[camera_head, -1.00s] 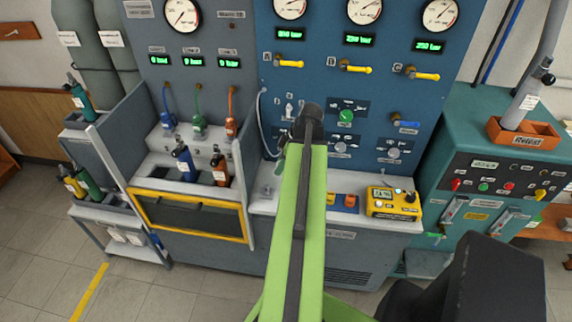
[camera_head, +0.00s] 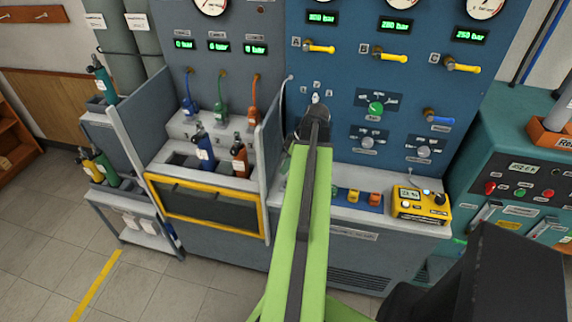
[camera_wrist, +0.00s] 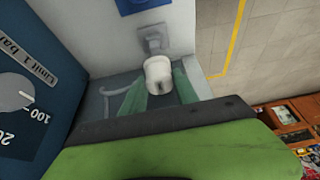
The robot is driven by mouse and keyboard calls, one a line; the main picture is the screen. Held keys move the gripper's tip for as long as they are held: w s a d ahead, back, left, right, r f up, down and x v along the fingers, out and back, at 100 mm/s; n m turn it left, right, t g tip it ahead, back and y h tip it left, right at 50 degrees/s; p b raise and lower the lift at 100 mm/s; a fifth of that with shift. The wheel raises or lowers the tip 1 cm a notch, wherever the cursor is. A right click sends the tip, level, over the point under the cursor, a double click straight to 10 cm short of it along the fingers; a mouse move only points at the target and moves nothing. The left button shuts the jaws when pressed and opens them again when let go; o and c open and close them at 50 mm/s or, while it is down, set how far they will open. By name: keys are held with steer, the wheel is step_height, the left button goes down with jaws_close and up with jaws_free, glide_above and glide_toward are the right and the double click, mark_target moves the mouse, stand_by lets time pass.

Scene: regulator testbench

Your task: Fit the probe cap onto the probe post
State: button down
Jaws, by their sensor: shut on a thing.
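My gripper (camera_wrist: 160,85) is shut on a small white cylinder, which looks like the probe cap (camera_wrist: 158,70), between its greenish fingers in the wrist view. Just beyond the cap is a grey square fitting (camera_wrist: 151,41) on the pale surface; I cannot tell whether it belongs to the probe post, or whether the cap touches it. In the head view my arm hides most of the gripper and the cap in front of the blue panel. I cannot make out the probe post for certain in either view.
The blue panel (camera_head: 340,147) with knobs and yellow valve levers rises behind the bench. A grey divider (camera_head: 267,150) stands left of my arm. A yellow meter (camera_head: 420,205) and a blue tray (camera_head: 340,207) with coloured pieces lie to the right. A dial plate (camera_wrist: 25,100) is close at left in the wrist view.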

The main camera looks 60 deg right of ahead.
steer(key=shift+f+b, duration=0.9)
steer(key=shift+f, duration=0.35)
steer(key=shift+f+b, duration=1.95)
stand_by(0.4)
steer(key=c, duration=0.8)
jaws_free()
steer(key=shift+c, duration=0.2)
steer(key=p+v, duration=1.6)
steer(key=v, duration=0.1)
steer(key=shift+r, duration=0.25)
